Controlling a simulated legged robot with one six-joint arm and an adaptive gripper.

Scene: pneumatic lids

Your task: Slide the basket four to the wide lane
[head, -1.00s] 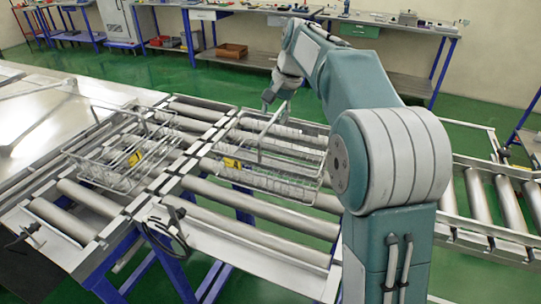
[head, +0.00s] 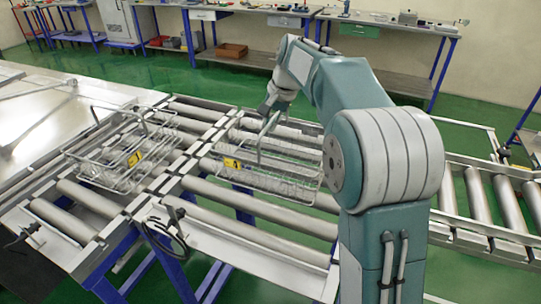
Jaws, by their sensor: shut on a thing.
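A wire basket (head: 280,181) with a yellow tag (head: 232,163) stands on the rollers of the middle conveyor section, its handle raised. The tag's mark looks like a 4, but it is small. My gripper (head: 268,110) is at the top of this basket's handle and is shut on it. The fingertips are small in the view. A second wire basket (head: 105,178) with a yellow tag (head: 135,158) stands on the left roller section, its handle also up. I cannot read its tag. The lanes are not labelled in view.
A metal rail (head: 165,178) runs between the left and middle sections. Bare rollers (head: 235,194) lie in front of the held basket. More rollers (head: 508,208) extend at the right. A sheet-metal table (head: 40,125) adjoins at the left. Workbenches (head: 400,85) line the back wall.

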